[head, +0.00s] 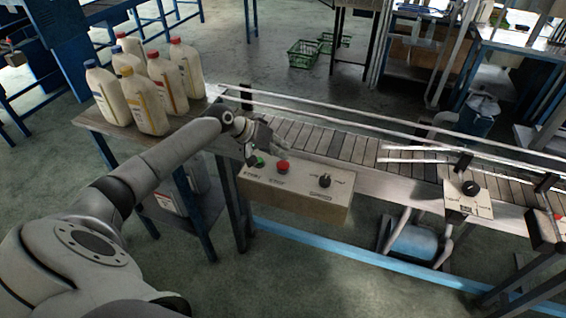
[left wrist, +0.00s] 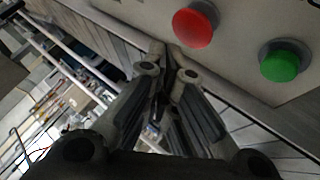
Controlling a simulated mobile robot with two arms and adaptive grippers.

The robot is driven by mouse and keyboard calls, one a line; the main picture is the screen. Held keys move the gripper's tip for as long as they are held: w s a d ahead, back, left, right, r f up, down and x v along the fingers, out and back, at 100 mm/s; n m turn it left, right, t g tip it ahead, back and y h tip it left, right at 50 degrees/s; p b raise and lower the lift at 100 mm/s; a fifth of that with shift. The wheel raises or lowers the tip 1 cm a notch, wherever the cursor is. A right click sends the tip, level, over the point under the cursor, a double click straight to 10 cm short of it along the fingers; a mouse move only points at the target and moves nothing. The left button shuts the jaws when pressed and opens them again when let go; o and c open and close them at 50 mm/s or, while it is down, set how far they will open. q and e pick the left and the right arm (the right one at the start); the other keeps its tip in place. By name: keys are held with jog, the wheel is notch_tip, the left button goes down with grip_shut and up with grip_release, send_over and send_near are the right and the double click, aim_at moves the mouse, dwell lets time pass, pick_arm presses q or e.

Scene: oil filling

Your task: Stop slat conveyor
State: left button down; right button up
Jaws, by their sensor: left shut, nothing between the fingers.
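The slat conveyor (head: 345,147) runs from the middle to the right edge in the head view. A beige control box (head: 300,197) is mounted on its near side, with a green button (head: 258,161), a red button (head: 283,167) and a black knob (head: 324,181). My left gripper (head: 254,152) is shut and empty, over the left end of the box close to the green button. In the left wrist view its closed fingers (left wrist: 172,58) point toward the panel edge, below the red button (left wrist: 195,25) and left of the green button (left wrist: 283,62). I cannot tell whether they touch anything.
Several oil jugs (head: 144,97) stand on a table left of the conveyor, close to my left arm. A smaller panel with a black knob (head: 471,188) and another box (head: 546,230) sit further right. Guide rails (head: 340,122) run along the conveyor. Green baskets (head: 303,54) lie on the floor behind.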

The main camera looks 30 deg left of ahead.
aim_at(282, 162)
pick_arm(q)
jog(key=shift+r+p, duration=1.75)
jog(key=shift+r, duration=0.55)
